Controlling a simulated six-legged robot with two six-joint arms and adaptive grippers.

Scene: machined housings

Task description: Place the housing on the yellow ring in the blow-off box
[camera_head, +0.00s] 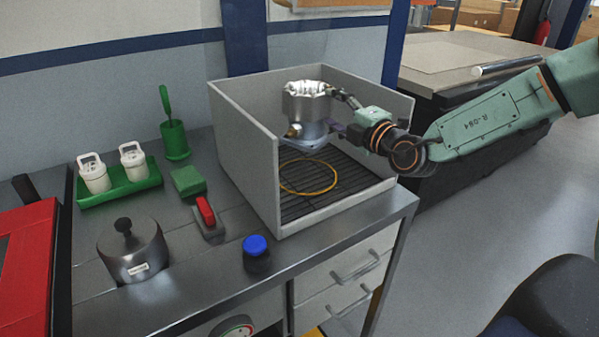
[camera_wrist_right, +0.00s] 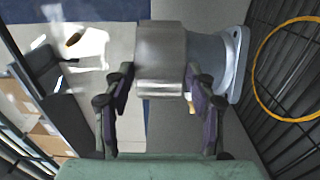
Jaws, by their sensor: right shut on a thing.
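The housing (camera_head: 304,108) is a silvery metal cylinder with a bright ribbed top and a flange at its lower end. In the head view it is upright inside the grey blow-off box (camera_head: 247,160), above the floor grate. My right gripper (camera_head: 338,112) is shut on it from the right; the wrist view shows the fingers (camera_wrist_right: 160,95) on both sides of the housing (camera_wrist_right: 165,58). The yellow ring (camera_head: 308,191) lies on the dark grate, below and a little in front of the housing. The ring also shows in the wrist view (camera_wrist_right: 259,92), apart from the flange. My left gripper is not in view.
The box walls stand close around the housing; the front is low.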

